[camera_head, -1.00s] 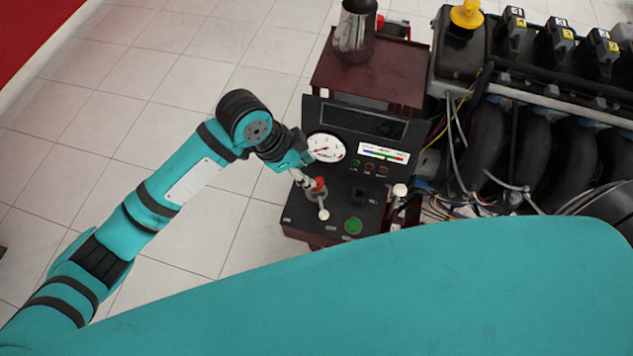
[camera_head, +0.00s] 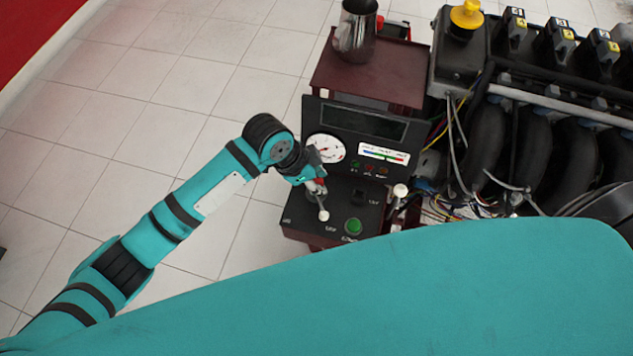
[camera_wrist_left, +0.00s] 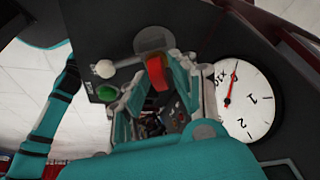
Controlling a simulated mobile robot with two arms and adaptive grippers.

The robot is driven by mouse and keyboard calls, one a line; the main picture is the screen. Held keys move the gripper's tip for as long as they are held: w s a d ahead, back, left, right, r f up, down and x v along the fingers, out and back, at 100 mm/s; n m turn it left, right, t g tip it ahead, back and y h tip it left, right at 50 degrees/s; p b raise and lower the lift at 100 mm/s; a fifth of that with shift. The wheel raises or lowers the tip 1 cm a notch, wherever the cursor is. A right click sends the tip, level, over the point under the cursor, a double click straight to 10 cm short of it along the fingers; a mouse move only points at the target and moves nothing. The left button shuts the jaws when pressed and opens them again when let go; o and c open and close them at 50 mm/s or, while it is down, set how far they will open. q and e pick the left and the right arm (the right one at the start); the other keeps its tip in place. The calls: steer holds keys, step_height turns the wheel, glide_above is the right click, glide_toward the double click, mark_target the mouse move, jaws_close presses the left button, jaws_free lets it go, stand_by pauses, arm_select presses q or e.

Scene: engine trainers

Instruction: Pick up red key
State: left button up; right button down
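The red key (camera_head: 317,186) stands on the dark control panel, partly hidden by my left gripper in the head view. In the left wrist view the red key (camera_wrist_left: 157,74) is between the fingertips, upright on a round grey base. My left gripper (camera_head: 316,178) is at the key, over the panel's left part. In the left wrist view the left gripper (camera_wrist_left: 158,82) has its fingers apart on either side of the key. Whether a finger touches it I cannot tell. My right gripper does not show.
A white-knobbed lever (camera_head: 323,215) and a green button (camera_head: 354,226) are close to the key. A round gauge (camera_head: 326,148) stands behind the gripper. A metal jug (camera_head: 355,32) is on the red-brown stand. The engine (camera_head: 545,130) fills the right. Tiled floor lies open at left.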

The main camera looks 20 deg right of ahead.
arm_select(q)
jaws_close()
